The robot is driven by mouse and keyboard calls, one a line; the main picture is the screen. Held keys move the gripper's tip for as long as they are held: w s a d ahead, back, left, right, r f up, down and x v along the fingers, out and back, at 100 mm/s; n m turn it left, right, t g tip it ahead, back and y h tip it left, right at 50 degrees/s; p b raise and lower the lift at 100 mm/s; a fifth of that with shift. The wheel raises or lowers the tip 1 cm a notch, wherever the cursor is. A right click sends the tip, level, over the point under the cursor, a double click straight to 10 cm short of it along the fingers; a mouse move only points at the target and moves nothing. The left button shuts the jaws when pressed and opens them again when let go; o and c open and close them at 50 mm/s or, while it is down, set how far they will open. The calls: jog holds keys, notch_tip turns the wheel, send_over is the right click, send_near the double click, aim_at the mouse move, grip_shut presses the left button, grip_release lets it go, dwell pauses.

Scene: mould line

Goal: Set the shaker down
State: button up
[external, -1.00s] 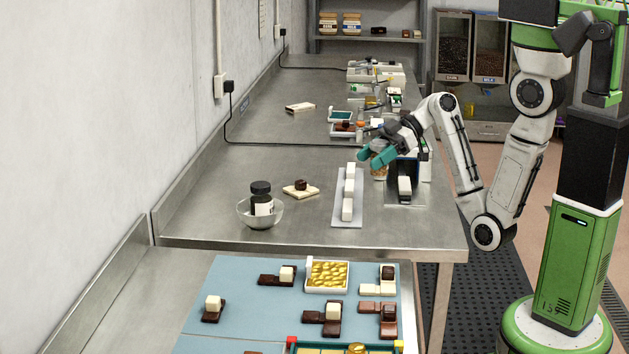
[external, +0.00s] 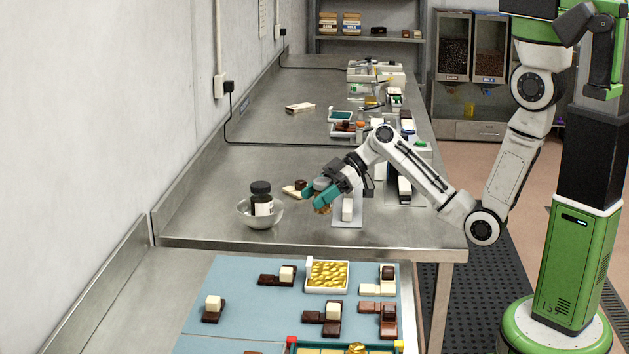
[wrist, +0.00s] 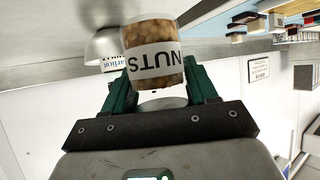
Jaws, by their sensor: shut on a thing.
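The shaker (wrist: 155,55) is a clear jar of brown nuts with a white NUTS label, upside down in the wrist picture. My gripper (wrist: 162,88) is shut on it, with a teal finger on each side. In the external view my gripper (external: 318,197) is over the steel counter, between the glass bowl and the grey tray. Only a small brown part of the shaker (external: 322,209) shows there, between the fingers. I cannot tell its height above the counter.
A glass bowl (external: 244,213) holding a dark-lidded jar (external: 261,192) stands left of my gripper. A chocolate piece (external: 294,190) lies just behind. The grey tray (external: 340,224) with white blocks is at right, partly hidden. The counter's front strip is clear.

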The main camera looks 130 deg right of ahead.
aim_at(317, 213)
notch_tip(317, 213, down, 3)
jog(key=shift+p, duration=0.5)
jog(key=shift+f, duration=0.1)
jog(key=shift+f, duration=0.1)
jog(key=shift+f+b, duration=0.25)
jog(key=shift+b, duration=0.1)
jog(key=o, duration=1.1)
jog(key=shift+r, duration=0.15)
